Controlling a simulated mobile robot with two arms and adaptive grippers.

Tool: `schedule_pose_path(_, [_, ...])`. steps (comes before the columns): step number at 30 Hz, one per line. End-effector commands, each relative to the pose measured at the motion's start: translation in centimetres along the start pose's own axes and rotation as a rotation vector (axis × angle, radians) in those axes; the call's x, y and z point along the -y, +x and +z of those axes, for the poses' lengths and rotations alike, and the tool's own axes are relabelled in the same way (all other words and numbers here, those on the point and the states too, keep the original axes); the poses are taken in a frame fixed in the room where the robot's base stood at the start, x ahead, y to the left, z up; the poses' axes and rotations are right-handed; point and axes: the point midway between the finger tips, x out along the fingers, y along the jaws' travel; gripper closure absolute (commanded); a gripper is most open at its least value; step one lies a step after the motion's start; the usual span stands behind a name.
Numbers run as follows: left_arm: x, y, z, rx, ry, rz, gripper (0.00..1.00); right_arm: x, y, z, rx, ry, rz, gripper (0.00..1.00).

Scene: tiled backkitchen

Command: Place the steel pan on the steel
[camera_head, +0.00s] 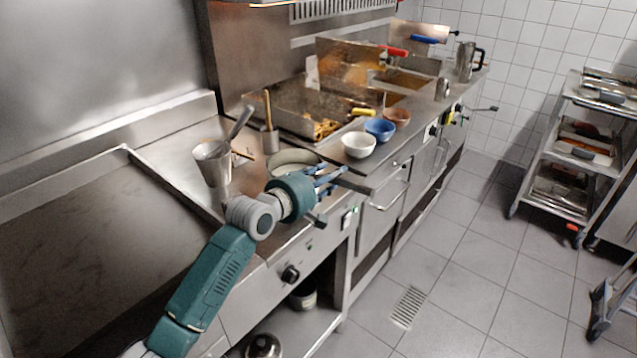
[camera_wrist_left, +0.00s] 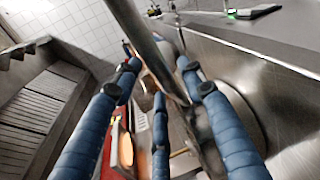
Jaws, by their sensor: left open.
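The steel pan (camera_head: 291,158) sits on the steel worktop (camera_head: 185,138) near its front edge, behind my left wrist, which hides part of it. Its long grey handle (camera_head: 352,186) points right toward the counter edge. My left gripper (camera_head: 330,180) is at the handle with its blue fingers spread. In the left wrist view the gripper (camera_wrist_left: 160,95) is open, and a grey bar that looks like the handle (camera_wrist_left: 150,50) runs between the fingers. I cannot tell whether any finger touches it. My right gripper is not in view.
A metal container (camera_head: 213,165) with a utensil stands left of the pan. A white bowl (camera_head: 359,144), a blue bowl (camera_head: 380,129) and a brown bowl (camera_head: 397,115) stand to its right. A fryer basin (camera_head: 300,105) lies behind. The wide plate (camera_head: 85,235) at left is bare.

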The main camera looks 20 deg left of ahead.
Motion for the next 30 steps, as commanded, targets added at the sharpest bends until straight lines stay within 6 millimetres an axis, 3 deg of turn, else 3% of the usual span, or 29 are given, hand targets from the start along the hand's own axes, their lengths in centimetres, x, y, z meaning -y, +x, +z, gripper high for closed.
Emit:
schedule_pose_path(15, [0.3, -9.9, 0.0, 0.0, 0.0, -0.003, 0.59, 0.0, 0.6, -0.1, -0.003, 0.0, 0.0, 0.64])
schedule_pose_path(21, [0.2, -11.6, 0.0, 0.0, -0.001, -0.002, 0.59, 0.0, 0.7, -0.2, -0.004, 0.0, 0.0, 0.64])
schedule_pose_path(30, [0.1, -11.7, 0.0, 0.0, -0.001, -0.002, 0.59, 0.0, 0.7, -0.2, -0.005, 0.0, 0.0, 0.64])
